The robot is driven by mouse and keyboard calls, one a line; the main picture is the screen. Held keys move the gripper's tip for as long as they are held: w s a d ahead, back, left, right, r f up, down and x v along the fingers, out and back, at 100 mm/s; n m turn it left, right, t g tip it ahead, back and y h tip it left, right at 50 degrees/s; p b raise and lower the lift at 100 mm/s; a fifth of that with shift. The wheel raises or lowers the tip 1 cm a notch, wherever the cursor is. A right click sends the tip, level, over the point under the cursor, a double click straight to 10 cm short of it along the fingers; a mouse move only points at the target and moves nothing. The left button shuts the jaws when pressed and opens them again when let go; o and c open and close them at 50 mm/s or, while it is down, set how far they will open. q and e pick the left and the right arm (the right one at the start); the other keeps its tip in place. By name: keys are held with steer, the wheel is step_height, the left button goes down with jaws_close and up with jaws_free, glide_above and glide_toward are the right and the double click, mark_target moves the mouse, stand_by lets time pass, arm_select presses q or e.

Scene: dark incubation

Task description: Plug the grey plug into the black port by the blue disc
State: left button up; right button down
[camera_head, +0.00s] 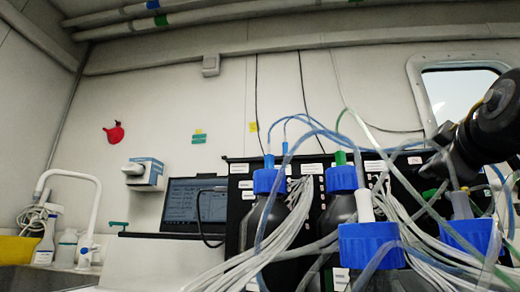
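A small grey plug-like end (218,189) shows at the right edge of the laptop, with a dark cable (200,222) looping down from it. It is too small to tell whether it is the task's grey plug or what it touches. A black panel (237,205) with several white labels stands behind the bottles. I cannot single out the black port or a blue disc on it. Bottles and tubes hide much of the panel. Neither gripper's fingers show. A dark jointed part (492,122) comes in at the right edge; I cannot tell whether it is my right arm.
Several dark bottles with blue caps (370,244) and bundles of pale tubes (262,268) crowd the front right. A laptop (180,212) stands left of the panel. A white tap (92,205) and small bottles stand at the far left. A window (455,92) is upper right.

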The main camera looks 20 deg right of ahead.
steer(key=shift+b, duration=0.6)
stand_by(1.1)
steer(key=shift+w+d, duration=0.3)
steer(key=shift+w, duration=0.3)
stand_by(0.4)
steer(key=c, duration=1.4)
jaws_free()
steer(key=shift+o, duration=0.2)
